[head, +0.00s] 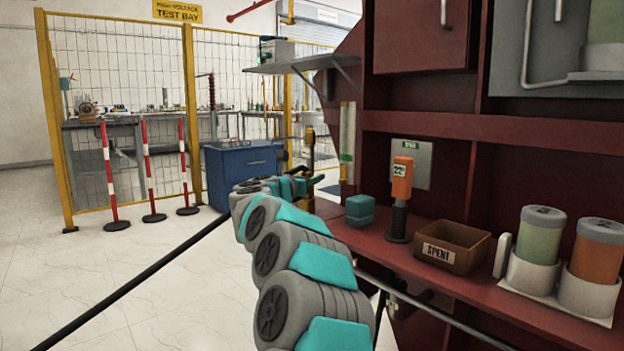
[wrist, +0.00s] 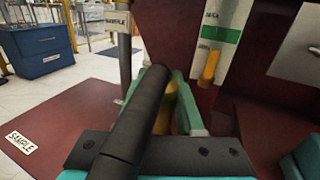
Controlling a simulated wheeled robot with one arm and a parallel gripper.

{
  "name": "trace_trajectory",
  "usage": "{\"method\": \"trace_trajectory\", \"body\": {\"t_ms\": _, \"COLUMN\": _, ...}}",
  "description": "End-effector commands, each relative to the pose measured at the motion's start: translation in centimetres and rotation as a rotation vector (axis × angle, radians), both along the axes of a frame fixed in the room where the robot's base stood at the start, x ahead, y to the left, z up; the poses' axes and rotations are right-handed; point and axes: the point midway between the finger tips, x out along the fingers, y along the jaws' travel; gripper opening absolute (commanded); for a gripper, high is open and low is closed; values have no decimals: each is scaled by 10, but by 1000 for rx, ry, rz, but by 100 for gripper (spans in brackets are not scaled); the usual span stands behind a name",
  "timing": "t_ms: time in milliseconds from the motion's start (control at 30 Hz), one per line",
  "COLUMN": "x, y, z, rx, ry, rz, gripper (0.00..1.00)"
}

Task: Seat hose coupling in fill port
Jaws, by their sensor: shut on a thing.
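My gripper shows in the wrist view (wrist: 168,100), with pale green fingers reaching away from a dark plate. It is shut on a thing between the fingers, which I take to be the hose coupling. A thick black hose section (wrist: 135,130) runs up the middle and hides much of the grip. A yellow part (wrist: 172,105) shows behind it. In the head view my gripper (head: 300,186) is at the far end of my arm, small and partly hidden by it. I cannot make out the fill port for certain in either view.
A red shelf (head: 460,291) on the right carries an orange device (head: 401,180), a brown box (head: 452,246) and canisters (head: 597,250). A blue cabinet (head: 243,174) and striped posts (head: 150,170) stand beyond. In the wrist view, a dark post (wrist: 124,60) stands beside the hose.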

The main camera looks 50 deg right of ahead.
Motion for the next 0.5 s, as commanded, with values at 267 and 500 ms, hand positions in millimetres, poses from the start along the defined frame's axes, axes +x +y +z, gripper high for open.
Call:
{"method": "trace_trajectory", "body": {"t_ms": 267, "x": 0, "y": 0, "z": -6, "rx": -1, "ry": 0, "rz": 0, "gripper": 0}}
{"method": "trace_trajectory", "body": {"t_ms": 500, "x": 0, "y": 1, "z": -11, "rx": -1, "ry": 0, "rz": 1, "gripper": 0}}
